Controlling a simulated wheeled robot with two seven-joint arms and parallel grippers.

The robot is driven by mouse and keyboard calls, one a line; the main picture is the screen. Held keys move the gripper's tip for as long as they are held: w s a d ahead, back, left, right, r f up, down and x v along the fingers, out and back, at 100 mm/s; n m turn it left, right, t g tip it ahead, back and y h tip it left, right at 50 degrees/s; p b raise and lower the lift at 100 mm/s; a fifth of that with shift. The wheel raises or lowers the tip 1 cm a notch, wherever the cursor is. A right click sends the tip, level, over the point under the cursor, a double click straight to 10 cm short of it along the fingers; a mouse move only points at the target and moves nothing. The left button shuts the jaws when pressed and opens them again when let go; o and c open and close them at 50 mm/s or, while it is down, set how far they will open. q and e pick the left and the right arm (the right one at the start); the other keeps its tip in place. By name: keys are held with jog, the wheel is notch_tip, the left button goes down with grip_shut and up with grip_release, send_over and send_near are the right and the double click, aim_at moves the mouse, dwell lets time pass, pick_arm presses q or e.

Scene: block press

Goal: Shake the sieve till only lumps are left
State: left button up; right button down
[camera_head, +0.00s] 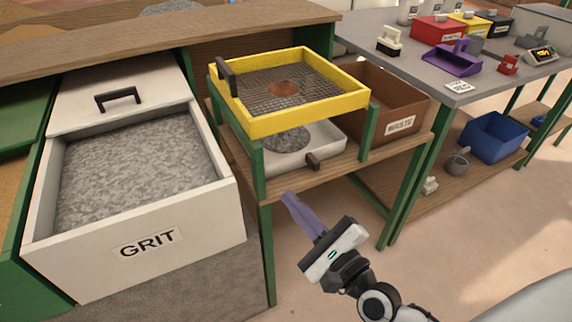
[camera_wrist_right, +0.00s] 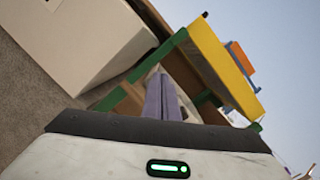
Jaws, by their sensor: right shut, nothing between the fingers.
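The yellow-framed sieve (camera_head: 310,119) rests on green posts above a wooden stand. My right gripper (camera_head: 287,197) is shut and empty, in front of and below the stand, apart from the sieve. In the right wrist view its fingers (camera_wrist_right: 162,97) lie together, with the sieve's yellow side (camera_wrist_right: 226,62) up to the right. My left gripper is not in view.
An open white bin labelled GRIT (camera_head: 150,242) holds grey grit at left. A brown WASTE box (camera_head: 413,102) stands behind the sieve at right. A grey table (camera_head: 425,72) with small tools and a blue bin (camera_head: 493,139) are further right. The floor around my right gripper is clear.

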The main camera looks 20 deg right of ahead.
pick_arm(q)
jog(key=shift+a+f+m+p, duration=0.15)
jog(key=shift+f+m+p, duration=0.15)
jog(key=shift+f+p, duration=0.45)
pick_arm(e)
jog(key=w+d+r+m+t+h, duration=0.2)
jog(key=w+d+r+m, duration=0.1)
jog(key=w+r+m, duration=0.4)
jog(key=w+m, duration=0.3)
jog(key=w, duration=0.1)
jog(key=shift+w+d+r+h, duration=0.25)
jog(key=shift+w+d+h, duration=0.15)
